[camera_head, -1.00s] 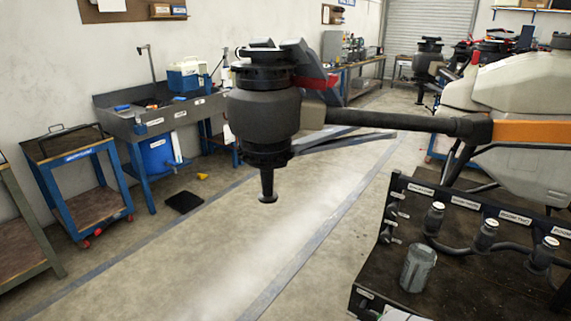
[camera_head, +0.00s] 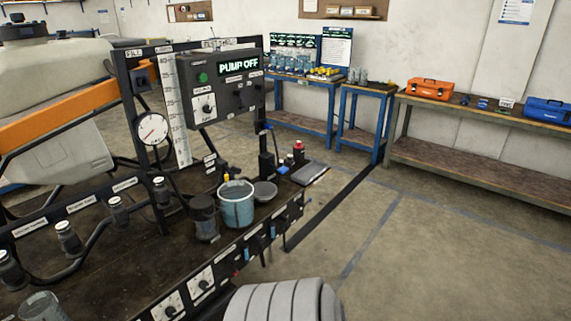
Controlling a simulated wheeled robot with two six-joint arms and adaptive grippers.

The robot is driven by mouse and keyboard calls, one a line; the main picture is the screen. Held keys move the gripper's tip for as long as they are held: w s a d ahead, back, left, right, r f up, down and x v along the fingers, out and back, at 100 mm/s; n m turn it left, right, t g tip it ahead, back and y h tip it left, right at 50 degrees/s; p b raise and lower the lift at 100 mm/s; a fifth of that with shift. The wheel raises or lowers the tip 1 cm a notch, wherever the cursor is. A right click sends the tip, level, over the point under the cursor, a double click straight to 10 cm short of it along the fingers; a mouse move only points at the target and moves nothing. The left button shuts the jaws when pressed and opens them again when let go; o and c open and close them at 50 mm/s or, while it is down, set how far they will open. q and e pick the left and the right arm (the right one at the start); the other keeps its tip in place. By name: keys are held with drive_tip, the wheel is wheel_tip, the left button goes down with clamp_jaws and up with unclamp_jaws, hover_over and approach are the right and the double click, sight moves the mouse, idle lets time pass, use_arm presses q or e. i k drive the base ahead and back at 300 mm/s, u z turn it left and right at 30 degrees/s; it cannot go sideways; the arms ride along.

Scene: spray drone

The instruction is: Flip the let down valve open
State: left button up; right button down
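The let down valve cannot be picked out for certain, as the labels are too small to read. A row of small valves and fittings (camera_head: 248,248) with blue and red parts runs along the front edge of the dark bench (camera_head: 90,272). Two dials (camera_head: 202,284) sit on white plates further left on that edge. Several black capped fittings (camera_head: 117,212) line a pipe along the back left of the bench. Neither of my grippers is in view.
A control box (camera_head: 226,86) reading "PUMP OFF" and a round gauge (camera_head: 152,128) stand on the bench frame. A blue-grey bucket (camera_head: 236,207) and a dark cup (camera_head: 203,220) stand on the bench. The floor (camera_head: 430,250) to the right is open, up to a long workbench (camera_head: 470,118).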

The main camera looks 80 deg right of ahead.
sight(231, 262)
drive_tip(key=z, duration=2.05)
drive_tip(key=i, duration=0.35)
drive_tip(key=z, duration=1.5)
